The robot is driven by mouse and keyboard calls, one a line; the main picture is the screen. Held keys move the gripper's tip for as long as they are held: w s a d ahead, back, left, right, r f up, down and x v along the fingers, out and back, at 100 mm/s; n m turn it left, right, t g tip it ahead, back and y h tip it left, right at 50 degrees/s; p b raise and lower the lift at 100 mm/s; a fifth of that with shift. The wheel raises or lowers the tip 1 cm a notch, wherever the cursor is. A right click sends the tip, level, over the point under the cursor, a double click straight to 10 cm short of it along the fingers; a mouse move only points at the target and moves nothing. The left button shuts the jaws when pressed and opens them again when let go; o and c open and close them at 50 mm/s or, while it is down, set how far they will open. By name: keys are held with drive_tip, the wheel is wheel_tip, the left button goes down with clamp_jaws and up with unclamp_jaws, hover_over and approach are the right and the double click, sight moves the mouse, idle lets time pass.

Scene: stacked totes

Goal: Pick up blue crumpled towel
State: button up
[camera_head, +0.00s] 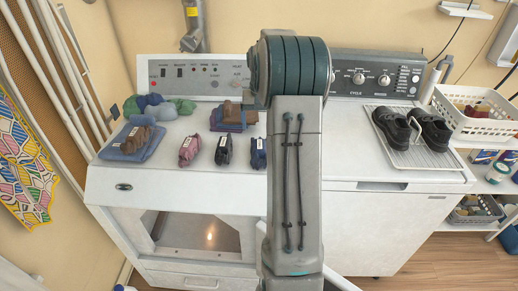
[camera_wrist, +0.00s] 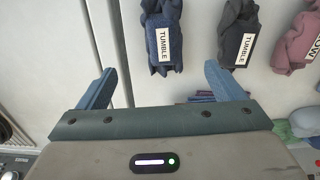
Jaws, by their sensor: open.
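A blue crumpled towel (camera_head: 258,153) with a white label lies on the white machine top, just left of my arm. In the wrist view the blue towel (camera_wrist: 163,38) shows its label, reading "TUMBLE", and sits at the top of the picture, ahead of the space between my fingers. My gripper (camera_wrist: 159,66) is open and empty, its two blue fingers spread wide. The towel is not between the fingers or touching them. In the head view my arm hides the gripper.
A dark crumpled cloth (camera_head: 223,150) and a pink one (camera_head: 189,150) lie left of the towel. Behind are a purple and brown stack (camera_head: 234,117) and a green and blue pile (camera_head: 160,107). Black shoes (camera_head: 391,129) sit on a rack at right.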

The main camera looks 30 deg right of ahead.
wheel_tip(320, 180, down, 6)
drive_tip(key=shift+f+p, duration=0.2)
drive_tip(key=shift+p, duration=0.2)
drive_tip(key=shift+a+f+p, duration=0.2)
drive_tip(key=shift+f+p, duration=0.3)
drive_tip(key=shift+f, duration=0.85)
drive_tip(key=shift+a+f+p, duration=0.15)
drive_tip(key=shift+f+p, duration=0.3)
drive_tip(key=shift+f, duration=0.85)
drive_tip(key=c, duration=1.2)
